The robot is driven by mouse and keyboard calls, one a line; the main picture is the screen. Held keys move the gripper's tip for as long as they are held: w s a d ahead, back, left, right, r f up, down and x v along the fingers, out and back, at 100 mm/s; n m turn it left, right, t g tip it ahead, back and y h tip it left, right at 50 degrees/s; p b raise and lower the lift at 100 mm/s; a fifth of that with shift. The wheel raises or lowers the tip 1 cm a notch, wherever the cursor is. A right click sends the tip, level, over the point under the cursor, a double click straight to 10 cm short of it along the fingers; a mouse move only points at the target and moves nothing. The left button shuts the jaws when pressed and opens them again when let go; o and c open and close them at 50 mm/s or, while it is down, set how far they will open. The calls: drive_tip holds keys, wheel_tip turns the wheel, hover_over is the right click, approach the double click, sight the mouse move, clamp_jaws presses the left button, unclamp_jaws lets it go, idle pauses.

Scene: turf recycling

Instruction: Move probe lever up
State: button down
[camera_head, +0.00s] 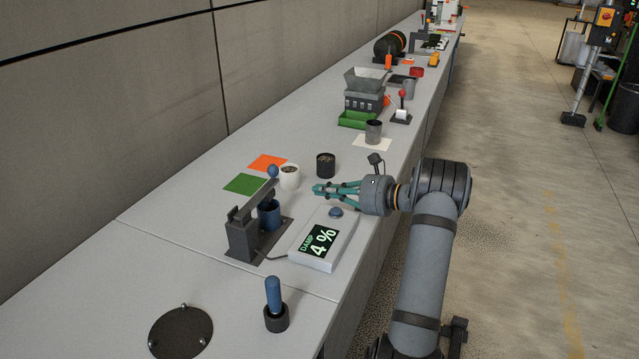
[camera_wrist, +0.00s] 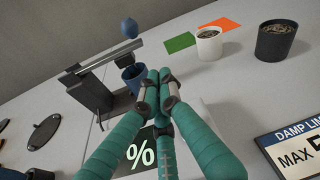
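The probe lever (camera_head: 253,201) is a grey bar on a dark grey stand (camera_head: 240,238), with a blue ball knob (camera_head: 272,171) at its free end. It reaches over a blue cup (camera_head: 268,215). The lever also shows in the wrist view (camera_wrist: 110,56), with a dark part below its end at the cup's mouth; I cannot tell how deep that part reaches. My gripper (camera_head: 320,189) is to the right of the lever, apart from it, with teal fingers. In the wrist view its fingertips (camera_wrist: 160,76) are together with nothing between them, in front of the cup.
A white meter (camera_head: 323,240) reads "DAMP 4 %" below my gripper. A white cup (camera_head: 289,176) and a black cup (camera_head: 326,165) stand behind, near green (camera_head: 243,184) and orange (camera_head: 267,162) mats. A blue-handled tool (camera_head: 274,295) stands in a black holder in front. A damp limit sign (camera_wrist: 295,148) is at right.

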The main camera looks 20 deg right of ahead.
drive_tip(key=w+a+r+p, duration=0.1)
drive_tip(key=w+a+p, duration=0.1)
drive_tip(key=w+a, duration=0.3)
drive_tip(key=shift+w+a+r, duration=0.3)
drive_tip(key=shift+a, duration=0.95)
drive_tip(key=shift+d, duration=0.1)
